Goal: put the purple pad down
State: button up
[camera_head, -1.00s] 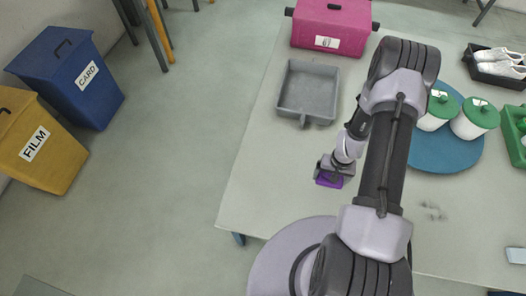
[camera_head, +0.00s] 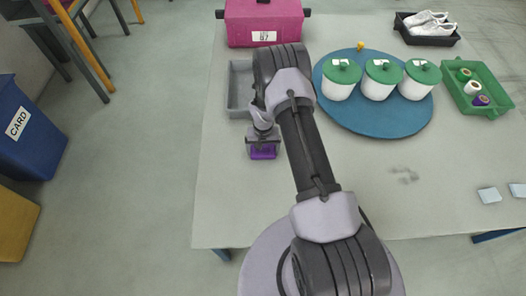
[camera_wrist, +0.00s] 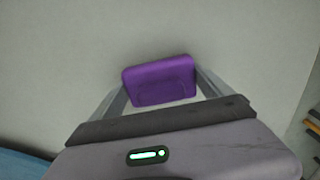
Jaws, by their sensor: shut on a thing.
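The purple pad (camera_head: 263,153) is between the fingers of my gripper (camera_head: 262,148), over the left part of the table in the head view. In the wrist view the purple pad (camera_wrist: 160,80) sits between the two grey fingers of my gripper (camera_wrist: 160,92), which are shut on its sides. The pale table top fills the area beyond it. I cannot tell whether the pad touches the table or hangs just above it.
A grey tray (camera_head: 236,88) lies behind the gripper, partly hidden by my arm. A magenta box (camera_head: 262,22) stands at the back. A blue round mat (camera_head: 385,128) holds three green-lidded pots (camera_head: 382,80). A green crate (camera_head: 476,88) holds spools. Dark smudges (camera_head: 404,174) mark the table; its front left is clear.

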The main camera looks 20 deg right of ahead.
jog(key=o, duration=1.5)
jog(key=shift+f, duration=0.1)
notch_tip(320, 180, up, 12)
jog(key=p, duration=0.4)
jog(key=s+a+r+t, duration=0.1)
jog(key=a+r, duration=0.2)
jog(key=r, duration=1)
jog(key=s+a+r+t, duration=0.1)
jog(key=a+r, duration=0.1)
jog(key=r, duration=1)
jog(key=s+a+r+t, duration=0.1)
jog(key=s+a+r, duration=0.2)
jog(key=s+r, duration=0.2)
jog(key=s+a+r+t+y, duration=0.1)
jog(key=s+a+r, duration=0.2)
jog(key=s, duration=0.7)
jog(key=s+a+r+t+y, duration=0.1)
jog(key=s+a+r, duration=0.2)
jog(key=s+r, duration=0.4)
jog(key=shift+s+a+r+t, duration=0.1)
jog(key=shift+s+r+t, duration=0.3)
jog(key=shift+s, duration=0.2)
